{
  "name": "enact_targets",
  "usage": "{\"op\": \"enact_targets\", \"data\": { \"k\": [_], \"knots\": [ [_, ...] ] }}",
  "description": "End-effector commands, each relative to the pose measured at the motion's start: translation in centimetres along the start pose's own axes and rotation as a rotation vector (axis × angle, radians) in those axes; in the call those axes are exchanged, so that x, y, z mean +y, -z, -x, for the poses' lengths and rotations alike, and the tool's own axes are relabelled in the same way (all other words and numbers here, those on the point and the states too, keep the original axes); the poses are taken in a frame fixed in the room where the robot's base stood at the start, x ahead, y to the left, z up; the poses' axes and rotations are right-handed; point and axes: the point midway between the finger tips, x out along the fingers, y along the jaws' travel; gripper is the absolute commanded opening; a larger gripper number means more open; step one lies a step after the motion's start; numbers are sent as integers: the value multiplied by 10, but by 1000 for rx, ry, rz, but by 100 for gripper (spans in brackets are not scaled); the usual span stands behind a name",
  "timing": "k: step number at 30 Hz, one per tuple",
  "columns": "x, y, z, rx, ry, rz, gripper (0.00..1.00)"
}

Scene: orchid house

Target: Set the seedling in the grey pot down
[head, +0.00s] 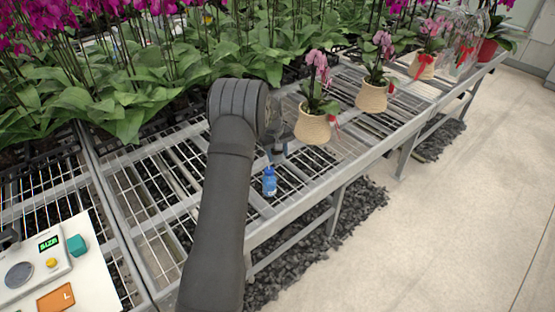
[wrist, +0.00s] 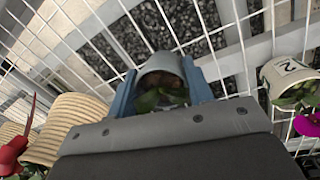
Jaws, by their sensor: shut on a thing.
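The grey pot (wrist: 163,64) sits between the two blue fingers of my gripper (wrist: 160,92) in the wrist view. The gripper is shut on it. Green leaves of the seedling (wrist: 150,100) show at the pot's mouth, partly hidden by the gripper body. The wire mesh bench (wrist: 110,57) lies behind the pot; I cannot tell whether the pot touches it.
Woven pots with pink orchids (head: 313,125) line the bench to the right. A white pot marked 2 (wrist: 285,75) is at right in the wrist view. Dense orchids fill the back. Left-front mesh is clear.

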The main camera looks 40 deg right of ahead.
Motion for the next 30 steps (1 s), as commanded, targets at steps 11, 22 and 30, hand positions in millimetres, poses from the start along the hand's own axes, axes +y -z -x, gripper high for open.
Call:
{"op": "enact_targets", "data": {
  "k": [11,22,30],
  "knots": [
    [-3,-1,-29,-1,1,0,23],
    [-4,-1,-32,-2,1,0,69],
    [-3,-1,-29,-1,0,0,69]
  ]
}}
